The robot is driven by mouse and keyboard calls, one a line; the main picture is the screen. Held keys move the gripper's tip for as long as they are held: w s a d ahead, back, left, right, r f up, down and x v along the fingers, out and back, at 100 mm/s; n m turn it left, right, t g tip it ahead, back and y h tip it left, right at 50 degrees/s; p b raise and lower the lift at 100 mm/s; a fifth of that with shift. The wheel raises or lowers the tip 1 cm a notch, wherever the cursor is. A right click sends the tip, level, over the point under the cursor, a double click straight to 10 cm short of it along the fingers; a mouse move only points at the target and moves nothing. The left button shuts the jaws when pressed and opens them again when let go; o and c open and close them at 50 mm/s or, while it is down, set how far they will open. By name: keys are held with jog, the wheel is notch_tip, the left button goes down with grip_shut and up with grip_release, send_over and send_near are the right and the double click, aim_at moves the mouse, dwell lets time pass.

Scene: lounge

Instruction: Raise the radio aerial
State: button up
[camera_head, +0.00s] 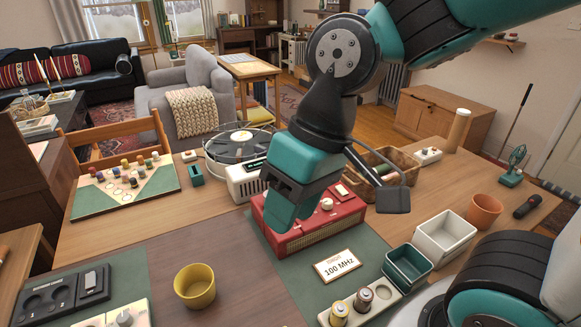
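The red radio (318,228) stands on the table near the middle of the view, on a green mat (300,272). A pale knob (327,204) and a small panel show on its upper right part. My gripper (287,210) hangs down from the upper right, in front of the radio's left and middle part, and hides much of it. I cannot tell whether its fingers touch the radio or whether they are open or shut. I cannot make out the aerial; it may be hidden behind my gripper and wrist.
A card reading "100 MHz" (337,265) lies in front of the radio. Batteries in a holder (360,306), a green bin (407,265) and a white bin (443,236) stand to the right.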

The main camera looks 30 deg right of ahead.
jog(key=w+d+f+m+t+h, duration=0.1)
jog(key=w+d+f+m, duration=0.1)
jog(key=w+d+m, duration=0.65)
jog(key=w+d+f+m+h, duration=0.2)
jog(key=w+d+m, duration=0.3)
jog(key=w, duration=0.6)
jog(key=w+d+f+m+t+h, duration=0.1)
jog(key=w+d+f+m, duration=0.1)
jog(key=w+d+m, duration=0.55)
jog(key=shift+m, duration=0.8)
jog(key=x, duration=0.6)
jog(key=w+a+x, duration=0.1)
jog(key=x, duration=0.4)
jog(key=p+x, duration=0.1)
jog(key=x, duration=0.5)
jog(key=shift+w+a+f, duration=0.2)
jog(key=shift+w+a, duration=0.1)
jog(key=shift+w, duration=0.2)
grip_shut()
